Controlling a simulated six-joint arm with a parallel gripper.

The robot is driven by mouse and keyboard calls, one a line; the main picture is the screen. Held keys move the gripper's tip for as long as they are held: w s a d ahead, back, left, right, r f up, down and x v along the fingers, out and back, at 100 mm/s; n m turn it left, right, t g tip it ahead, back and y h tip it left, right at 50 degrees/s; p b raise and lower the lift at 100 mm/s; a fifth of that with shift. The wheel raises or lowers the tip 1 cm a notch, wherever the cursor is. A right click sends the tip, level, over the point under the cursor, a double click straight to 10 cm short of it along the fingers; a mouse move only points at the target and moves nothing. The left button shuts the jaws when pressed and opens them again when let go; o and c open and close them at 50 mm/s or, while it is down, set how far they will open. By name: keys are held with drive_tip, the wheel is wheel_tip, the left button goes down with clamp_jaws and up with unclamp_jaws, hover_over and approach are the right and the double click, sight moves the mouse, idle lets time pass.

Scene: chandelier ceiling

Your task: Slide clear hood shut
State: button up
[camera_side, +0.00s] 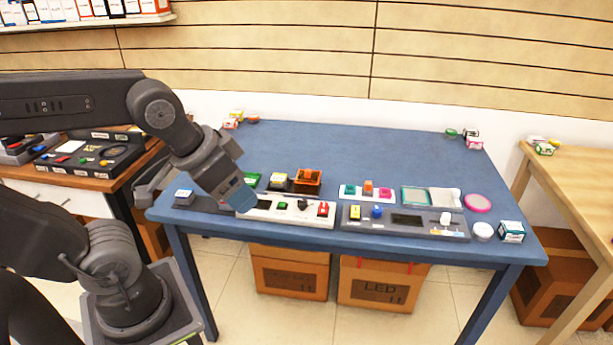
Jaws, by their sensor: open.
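My gripper (238,195) is over the front left part of the blue table, just left of the white control panel (290,213). Its jaws are open and I see nothing held between them. A flat teal-framed piece with a pale panel beside it (416,195) lies behind the grey control panel, well to the right of my gripper. It may be the clear hood, but it is too small to tell. An orange see-through box (309,177) stands behind the white panel, nearer my gripper.
The grey control panel (407,220) lies at the front right. A pink round lid (478,203), a white round jar (482,232) and a small box (511,231) are near the right edge. The back middle of the blue table (345,145) is clear.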

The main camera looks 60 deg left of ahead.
drive_tip(key=shift+c, duration=0.8)
drive_tip(key=w+a, duration=0.1)
drive_tip(key=w, duration=0.1)
drive_tip(key=w+a+r+n, duration=0.1)
drive_tip(key=w, duration=0.2)
drive_tip(key=w+a+n+y, duration=0.1)
drive_tip(key=w, duration=0.2)
drive_tip(key=shift+w+a+r, duration=0.25)
drive_tip(key=shift+a+r, duration=0.1)
drive_tip(key=shift+r, duration=0.05)
drive_tip(key=shift+c, duration=0.2)
drive_tip(key=n+g+y, duration=0.2)
drive_tip(key=n, duration=0.5)
hover_over(307, 170)
drive_tip(key=s+d, duration=0.4)
wheel_tip(307, 170, down, 13)
drive_tip(key=x, duration=1.4)
drive_tip(key=shift+s, duration=0.15)
drive_tip(key=shift+c, duration=0.5)
clamp_jaws()
drive_tip(key=shift+s, duration=0.1)
